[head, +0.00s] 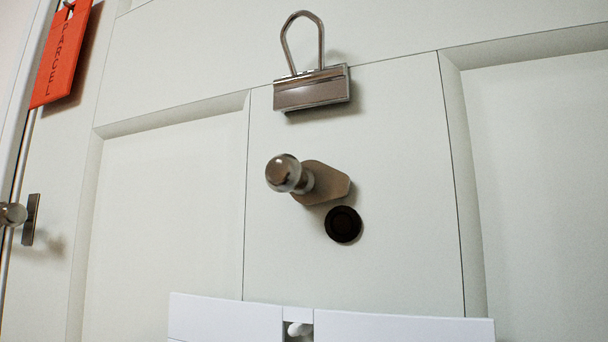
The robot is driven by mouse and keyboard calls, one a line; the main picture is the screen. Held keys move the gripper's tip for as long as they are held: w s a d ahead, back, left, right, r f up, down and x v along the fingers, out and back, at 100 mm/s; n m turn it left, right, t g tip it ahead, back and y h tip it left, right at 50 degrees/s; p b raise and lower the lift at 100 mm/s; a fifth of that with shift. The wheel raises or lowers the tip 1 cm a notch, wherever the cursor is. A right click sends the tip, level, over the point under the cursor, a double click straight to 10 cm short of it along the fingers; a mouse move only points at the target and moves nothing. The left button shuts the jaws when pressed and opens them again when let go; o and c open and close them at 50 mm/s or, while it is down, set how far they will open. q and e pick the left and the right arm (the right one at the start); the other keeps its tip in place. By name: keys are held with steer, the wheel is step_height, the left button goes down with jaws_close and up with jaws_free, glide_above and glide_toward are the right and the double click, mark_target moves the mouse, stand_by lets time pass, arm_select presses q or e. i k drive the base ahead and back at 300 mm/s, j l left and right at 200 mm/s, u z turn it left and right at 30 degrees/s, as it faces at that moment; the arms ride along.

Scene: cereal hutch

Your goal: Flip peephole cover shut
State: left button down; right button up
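The peephole cover (330,187) is a brownish metal plate with angled corners on the pale door, and a round shiny knob (283,173) sticks out from its left part. The dark round peephole (343,224) lies just below and to the right of the plate. Its dark face is in plain view and the plate does not lie over it. Neither of my grippers is in view.
A metal clip (310,90) with a wire loop sits on the door above the cover. A red tag (62,58) hangs at upper left. A metal handle (30,219) stands out at the left edge. The door panel around the cover is clear.

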mark_target(309, 181)
steer(key=z, duration=1.8)
steer(key=k+j, duration=0.15)
steer(key=k, duration=0.3)
steer(key=k+j, duration=0.15)
steer(key=k, duration=0.25)
steer(key=k+j, duration=0.15)
steer(key=k, duration=0.3)
